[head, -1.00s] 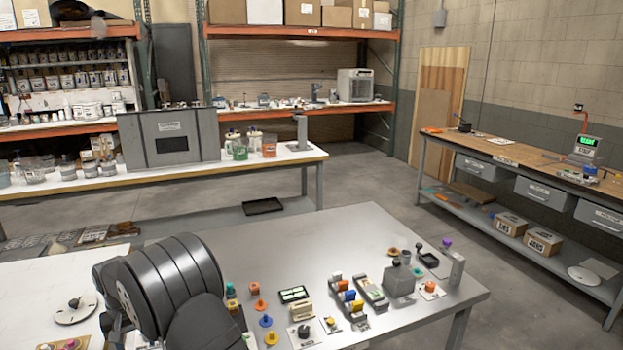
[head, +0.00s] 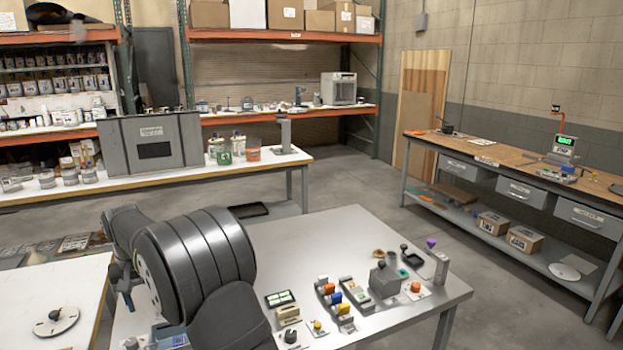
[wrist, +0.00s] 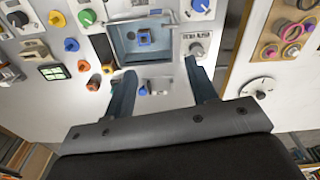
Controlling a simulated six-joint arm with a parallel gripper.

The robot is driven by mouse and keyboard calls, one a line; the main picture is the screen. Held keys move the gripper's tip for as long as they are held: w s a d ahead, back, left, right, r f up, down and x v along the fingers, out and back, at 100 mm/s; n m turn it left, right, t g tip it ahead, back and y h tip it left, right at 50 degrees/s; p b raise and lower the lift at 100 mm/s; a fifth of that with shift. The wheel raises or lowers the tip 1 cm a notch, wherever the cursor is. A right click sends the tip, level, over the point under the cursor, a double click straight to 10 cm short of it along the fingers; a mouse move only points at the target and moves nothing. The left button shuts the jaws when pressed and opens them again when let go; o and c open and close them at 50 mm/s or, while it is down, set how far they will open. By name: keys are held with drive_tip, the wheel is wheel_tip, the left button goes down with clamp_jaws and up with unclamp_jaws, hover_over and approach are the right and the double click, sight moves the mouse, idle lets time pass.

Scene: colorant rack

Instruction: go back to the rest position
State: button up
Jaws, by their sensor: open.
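My gripper (wrist: 160,68) shows in the wrist view with its two dark fingers apart and nothing between them. It points at a pale work surface (wrist: 60,105) fitted with small devices. A grey-blue recessed tray (wrist: 123,44) with a blue knob piece (wrist: 144,38) in it lies beyond the fingertips. In the head view, my dark arm covers the left part of the grey table (head: 290,240), and the gripper's fingers cannot be made out there.
Several coloured knobs and small blocks (head: 323,289) stand on the grey table's front right, with a grey box (head: 384,281) beside them. A white table (head: 30,290) with a round dial (head: 56,321) is at the left. The grey table's back middle is clear.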

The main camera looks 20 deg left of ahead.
drive_tip(key=w+d+r+m, duration=0.1)
drive_tip(key=w+d+r, duration=0.1)
drive_tip(key=w+d, duration=0.4)
drive_tip(key=shift+w+t, duration=0.4)
drive_tip(key=shift+w, duration=0.5)
drive_tip(key=shift+d, duration=0.1)
drive_tip(key=o, duration=1.1)
drive_tip(key=shift+c, duration=0.2)
drive_tip(key=w+d+f+m+g, duration=0.15)
drive_tip(key=d+m, duration=0.25)
drive_tip(key=m, duration=0.5)
drive_tip(key=w+d+f+m, duration=0.1)
drive_tip(key=d+f+m, duration=0.15)
drive_tip(key=m, duration=0.75)
wheel_tip(320, 180, down, 9)
drive_tip(key=shift+s+d+r, duration=0.15)
drive_tip(key=shift+s+d, duration=0.1)
drive_tip(key=shift+d, duration=0.15)
drive_tip(key=shift+r, duration=0.1)
wheel_tip(320, 180, up, 10)
